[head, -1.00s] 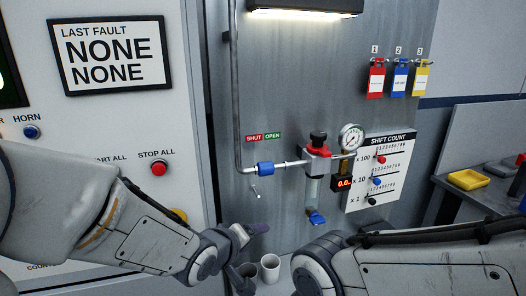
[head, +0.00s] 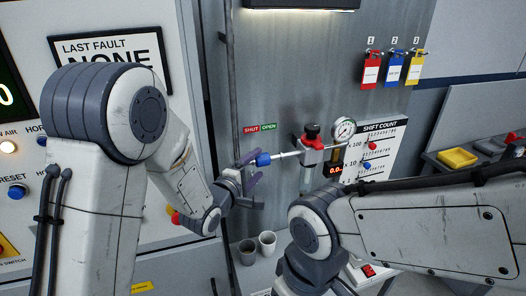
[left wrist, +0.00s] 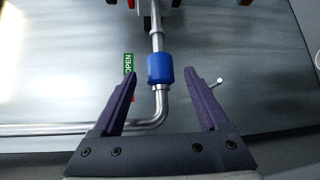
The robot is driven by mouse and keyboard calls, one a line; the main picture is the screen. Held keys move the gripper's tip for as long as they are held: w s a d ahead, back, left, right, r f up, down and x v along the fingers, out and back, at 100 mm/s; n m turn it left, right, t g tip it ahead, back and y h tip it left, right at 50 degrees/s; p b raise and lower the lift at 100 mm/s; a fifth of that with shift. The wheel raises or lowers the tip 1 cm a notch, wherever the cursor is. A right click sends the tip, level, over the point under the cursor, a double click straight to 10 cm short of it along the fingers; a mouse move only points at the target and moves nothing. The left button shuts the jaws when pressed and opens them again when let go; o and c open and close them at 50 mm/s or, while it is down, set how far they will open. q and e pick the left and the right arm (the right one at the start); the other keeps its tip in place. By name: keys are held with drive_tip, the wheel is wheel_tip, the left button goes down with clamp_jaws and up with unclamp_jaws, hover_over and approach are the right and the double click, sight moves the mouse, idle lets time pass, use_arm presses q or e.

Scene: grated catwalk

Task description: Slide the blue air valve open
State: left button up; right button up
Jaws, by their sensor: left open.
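The blue air valve (head: 263,160) is a short blue sleeve on a thin metal pipe, under a red SHUT and green OPEN sign (head: 260,128). My left gripper (head: 254,168) is open, with purple fingers close to the sleeve. In the left wrist view, the blue sleeve (left wrist: 160,68) sits between the lines of the fingers, at and just beyond the tips, with a gap on each side. The green OPEN label (left wrist: 128,63) shows beside it; a finger hides most of the SHUT label. My right arm crosses the lower right; its gripper is out of view.
A red-and-black regulator (head: 311,140) and a round gauge (head: 344,128) are right of the valve. Two cups (head: 257,247) stand on a ledge below. Coloured tags (head: 394,70) hang at upper right. A button panel (head: 30,160) is at left. A small peg (left wrist: 216,84) is by the right finger.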

sight(258, 164)
use_arm(q)
drive_tip(key=shift+p+x, duration=0.65)
drive_tip(key=shift+x, duration=1.5)
